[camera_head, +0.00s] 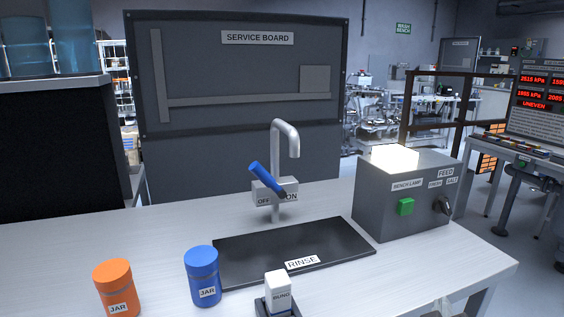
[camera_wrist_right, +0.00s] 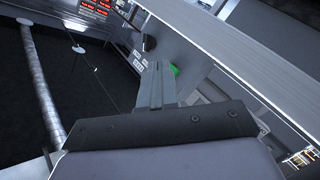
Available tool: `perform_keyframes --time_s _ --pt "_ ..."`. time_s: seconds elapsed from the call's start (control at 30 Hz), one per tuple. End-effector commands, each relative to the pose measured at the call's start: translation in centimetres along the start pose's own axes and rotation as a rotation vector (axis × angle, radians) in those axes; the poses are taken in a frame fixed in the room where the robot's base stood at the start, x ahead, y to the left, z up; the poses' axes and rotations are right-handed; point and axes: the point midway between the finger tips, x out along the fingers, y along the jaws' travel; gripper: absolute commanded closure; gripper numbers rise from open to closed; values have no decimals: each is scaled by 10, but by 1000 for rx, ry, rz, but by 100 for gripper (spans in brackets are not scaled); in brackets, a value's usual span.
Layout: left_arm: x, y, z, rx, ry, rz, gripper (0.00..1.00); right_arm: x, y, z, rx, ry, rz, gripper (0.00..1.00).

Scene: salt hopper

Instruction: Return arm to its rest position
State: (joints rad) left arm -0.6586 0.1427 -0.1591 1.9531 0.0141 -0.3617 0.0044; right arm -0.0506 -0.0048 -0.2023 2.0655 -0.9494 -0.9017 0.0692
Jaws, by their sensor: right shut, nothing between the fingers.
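My right gripper (camera_wrist_right: 157,82) shows in the right wrist view, with its two grey fingers pressed together and nothing held between them. It points toward the grey bench lamp box, whose green button (camera_wrist_right: 174,70) and dark knob (camera_wrist_right: 149,43) show just past the fingertips. The distance between the fingertips and the box cannot be told. The pale bench edge (camera_wrist_right: 225,55) runs diagonally beside the gripper. In the head view the right gripper cannot be made out clearly. My left gripper is in neither view.
On the bench (camera_head: 160,222) stand an orange jar (camera_head: 114,285), a blue jar (camera_head: 202,275), a white block (camera_head: 278,290) in a dark holder, a black rinse mat (camera_head: 240,252), a tap (camera_head: 288,140) with a blue lever (camera_head: 264,178), and the lamp box (camera_head: 385,205) at right.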

Motion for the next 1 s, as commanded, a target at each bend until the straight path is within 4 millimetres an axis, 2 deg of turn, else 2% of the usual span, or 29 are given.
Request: perform_keyframes --time_s 0.03,0.1,0.2,0.3,0.5,0.7,1.0 --pt "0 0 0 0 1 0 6 -10 -6 26 31 -73 -58 100" --pt "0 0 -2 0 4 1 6 -26 -18 57 74 -178 -147 100" --pt "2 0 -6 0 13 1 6 -57 -34 99 127 -329 -289 100" --pt "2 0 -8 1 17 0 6 -92 -48 130 162 -463 -430 100" --pt "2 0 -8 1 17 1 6 -160 -66 167 189 -659 -667 100" --pt "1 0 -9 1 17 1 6 -218 -72 183 188 -790 -864 100" --pt "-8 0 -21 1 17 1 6 -188 -100 176 259 -614 -839 100"
